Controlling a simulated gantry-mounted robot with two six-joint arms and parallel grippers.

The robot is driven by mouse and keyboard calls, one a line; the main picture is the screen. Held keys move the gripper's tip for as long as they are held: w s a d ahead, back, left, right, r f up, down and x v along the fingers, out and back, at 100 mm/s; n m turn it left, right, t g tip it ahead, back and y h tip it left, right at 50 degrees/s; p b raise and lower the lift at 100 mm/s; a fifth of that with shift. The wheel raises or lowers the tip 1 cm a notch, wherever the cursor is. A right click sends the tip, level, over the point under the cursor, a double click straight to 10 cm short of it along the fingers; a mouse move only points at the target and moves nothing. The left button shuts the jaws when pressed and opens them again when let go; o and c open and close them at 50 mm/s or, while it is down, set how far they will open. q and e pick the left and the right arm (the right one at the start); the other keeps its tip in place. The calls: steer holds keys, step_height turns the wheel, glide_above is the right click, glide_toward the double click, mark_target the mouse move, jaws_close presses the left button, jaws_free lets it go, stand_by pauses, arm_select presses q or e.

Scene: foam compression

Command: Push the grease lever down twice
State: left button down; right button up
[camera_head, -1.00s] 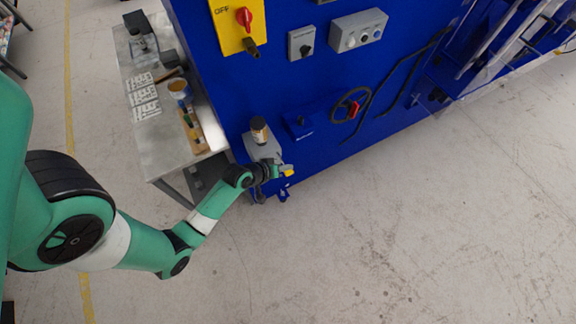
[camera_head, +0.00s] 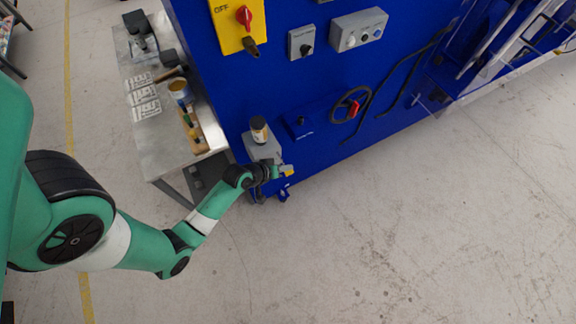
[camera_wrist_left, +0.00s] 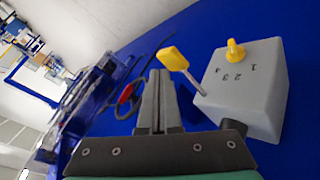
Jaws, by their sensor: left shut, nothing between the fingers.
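The grease lever (camera_wrist_left: 173,60) has a yellow handle on a thin metal rod that runs to a grey box (camera_wrist_left: 248,88) with a numbered face and a yellow knob. In the head view the yellow handle (camera_head: 289,174) shows at the end of my left arm, low on the blue machine. The grey box (camera_head: 263,150) there carries a dark jar with a pale label. My left gripper (camera_wrist_left: 158,75) is shut and empty, its fingertips close beside the yellow handle. I cannot tell whether they touch. It also shows in the head view (camera_head: 284,169). My right gripper is not in view.
The blue machine (camera_head: 215,90) stands right behind the lever, with a handwheel (camera_head: 351,104) farther right. The concrete floor (camera_head: 400,230) in front is open.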

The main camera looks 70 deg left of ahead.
mark_target(286, 173)
arm_select(q)
steer(key=shift+f+b, duration=1)
steer(key=shift+f, duration=0.5)
stand_by(1.2)
stand_by(0.5)
steer(key=shift+r+p, duration=1.75)
steer(key=shift+p, duration=0.15)
step_height(286, 173, up, 5)
steer(key=p, duration=0.5)
steer(key=shift+r, duration=0.1)
